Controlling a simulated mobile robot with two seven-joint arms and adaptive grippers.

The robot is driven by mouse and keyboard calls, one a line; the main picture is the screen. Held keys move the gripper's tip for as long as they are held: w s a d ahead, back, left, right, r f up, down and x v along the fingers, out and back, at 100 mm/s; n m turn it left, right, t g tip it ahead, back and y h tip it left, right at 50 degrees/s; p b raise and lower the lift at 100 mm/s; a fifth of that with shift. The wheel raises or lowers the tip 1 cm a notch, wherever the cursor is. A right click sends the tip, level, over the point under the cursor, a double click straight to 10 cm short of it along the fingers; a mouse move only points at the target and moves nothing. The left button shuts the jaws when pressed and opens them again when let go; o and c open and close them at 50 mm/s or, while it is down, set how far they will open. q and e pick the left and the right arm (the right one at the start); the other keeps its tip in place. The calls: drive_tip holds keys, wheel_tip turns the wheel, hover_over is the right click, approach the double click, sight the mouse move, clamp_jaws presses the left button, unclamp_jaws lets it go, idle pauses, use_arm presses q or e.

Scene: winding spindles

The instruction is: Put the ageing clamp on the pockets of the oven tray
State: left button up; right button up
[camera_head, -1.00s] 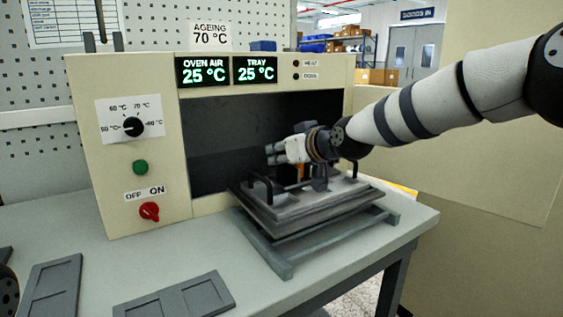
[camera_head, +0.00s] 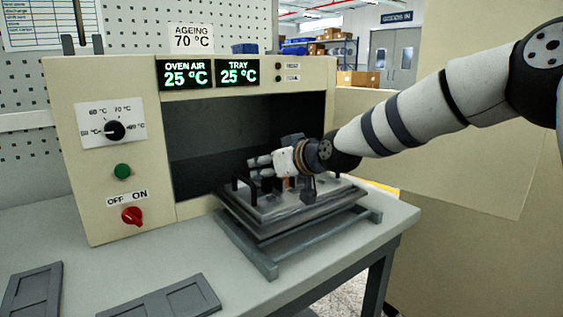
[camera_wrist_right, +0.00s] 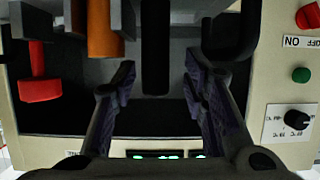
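The oven tray (camera_head: 262,226) is a grey plate with dark upright handles, on a stand in front of the oven opening. My right gripper (camera_head: 259,167) is low over the tray, its fingers pointing left. In the right wrist view my right gripper (camera_wrist_right: 157,78) has its two fingers apart, with a dark upright bar (camera_wrist_right: 155,40) between them and a gap visible on each side. An orange cylinder (camera_wrist_right: 103,30) and a red piece (camera_wrist_right: 40,82) show beside it. I cannot tell which part is the ageing clamp; the arm and gripper hide much of the tray's top. My left gripper is not in view.
The oven (camera_head: 115,190) has a dark opening behind the tray, a dial, a green button and a red switch (camera_head: 132,215). Two grey shallow trays lie at the bench front, one at the left (camera_head: 32,292) and one nearer the middle (camera_head: 165,300). The bench between them and the stand is clear.

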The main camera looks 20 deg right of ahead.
drive_tip(key=v, duration=1)
drive_tip(key=shift+s+r, duration=0.15)
